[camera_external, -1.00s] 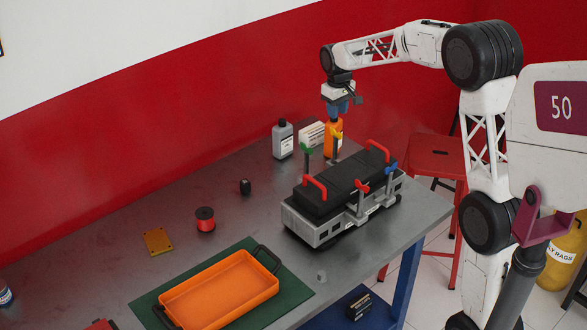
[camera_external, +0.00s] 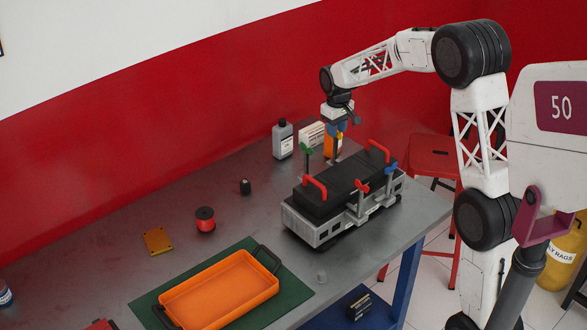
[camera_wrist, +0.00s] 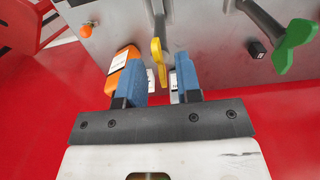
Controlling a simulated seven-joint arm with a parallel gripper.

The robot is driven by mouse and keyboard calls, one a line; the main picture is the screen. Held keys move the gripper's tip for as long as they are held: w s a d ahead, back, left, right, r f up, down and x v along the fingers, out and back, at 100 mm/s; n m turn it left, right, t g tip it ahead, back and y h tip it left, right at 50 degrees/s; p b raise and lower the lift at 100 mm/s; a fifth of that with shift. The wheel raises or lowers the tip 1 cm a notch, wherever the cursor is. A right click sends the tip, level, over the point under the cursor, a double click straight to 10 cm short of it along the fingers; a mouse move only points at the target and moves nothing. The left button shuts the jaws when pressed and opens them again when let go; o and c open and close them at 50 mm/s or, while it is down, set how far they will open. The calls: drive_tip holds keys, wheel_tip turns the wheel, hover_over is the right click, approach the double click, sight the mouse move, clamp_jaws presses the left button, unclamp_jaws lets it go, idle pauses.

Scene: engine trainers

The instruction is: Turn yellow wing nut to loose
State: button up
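The yellow wing nut (camera_wrist: 157,60) sits on a rod at the back side of the engine trainer (camera_external: 320,233). In the wrist view its narrow yellow wing lies in the gap between my blue fingers, with space visible on both sides. My gripper (camera_wrist: 158,75) is open and points down over it. In the external view, my gripper (camera_external: 337,127) largely covers the yellow wing nut, and only a small yellow part shows. I cannot tell whether either finger touches it.
A green wing nut (camera_external: 306,149) stands left of my gripper; red (camera_external: 362,187) and blue (camera_external: 391,168) ones are on the near side. Red handles (camera_external: 315,187) rise from the black top. An orange bottle (camera_wrist: 127,66), grey bottle (camera_external: 283,140) and white box (camera_external: 311,133) stand close behind. An orange tray (camera_external: 222,262) lies front left.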

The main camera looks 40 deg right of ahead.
drive_tip(key=shift+f, duration=0.45)
clamp_jaws()
